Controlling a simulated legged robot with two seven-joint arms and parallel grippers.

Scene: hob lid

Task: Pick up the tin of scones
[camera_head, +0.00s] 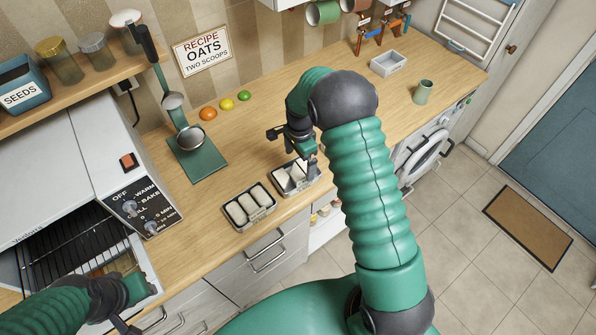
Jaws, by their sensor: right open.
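Two small dark tins stand side by side near the counter's front edge. The left tin (263,222) holds a few pale, rounded oblong pieces. The right tin (281,191) holds pale pieces with straight, angled edges, partly hidden by my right gripper. I cannot tell for certain which pieces are scones. My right gripper (309,161) is open and points down over the right part of the right tin; whether it touches the tin is unclear. My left gripper (127,325) is at the bottom left by the oven, only partly in view, and its jaws are unclear.
A toaster oven (75,150) with its rack showing stands at left. A grey box (388,65) and green cup (423,92) stand far right. Counter between is fairly clear.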

